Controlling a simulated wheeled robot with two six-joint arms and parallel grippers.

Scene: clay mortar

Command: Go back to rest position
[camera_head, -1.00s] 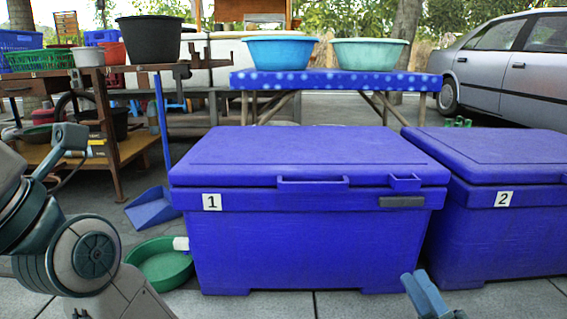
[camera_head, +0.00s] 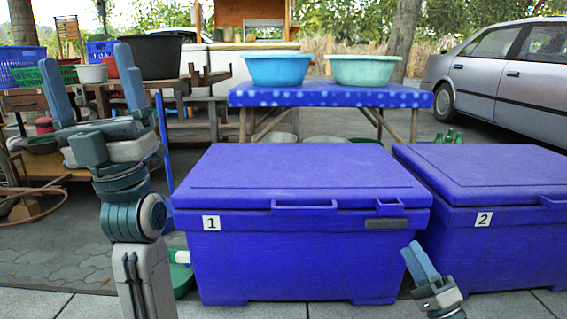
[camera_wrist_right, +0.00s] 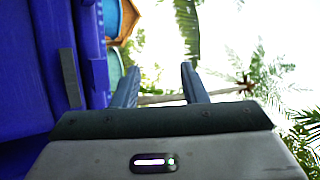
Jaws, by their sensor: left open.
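My left gripper (camera_head: 86,58) is raised upright at the left side of the head view. Its two blue fingers are spread wide with nothing between them. My right gripper (camera_head: 414,250) is low at the bottom right of the head view, in front of the blue cooler box marked 1 (camera_head: 310,262). In the right wrist view my right gripper (camera_wrist_right: 158,75) has its two fingers apart, with only background between them. Neither gripper holds anything.
A second blue cooler box marked 2 (camera_head: 510,245) stands at the right. Behind is a blue table (camera_head: 330,94) with a blue basin (camera_head: 276,70) and a green basin (camera_head: 364,70). A green tray (camera_head: 183,277) is mostly hidden behind my left arm.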

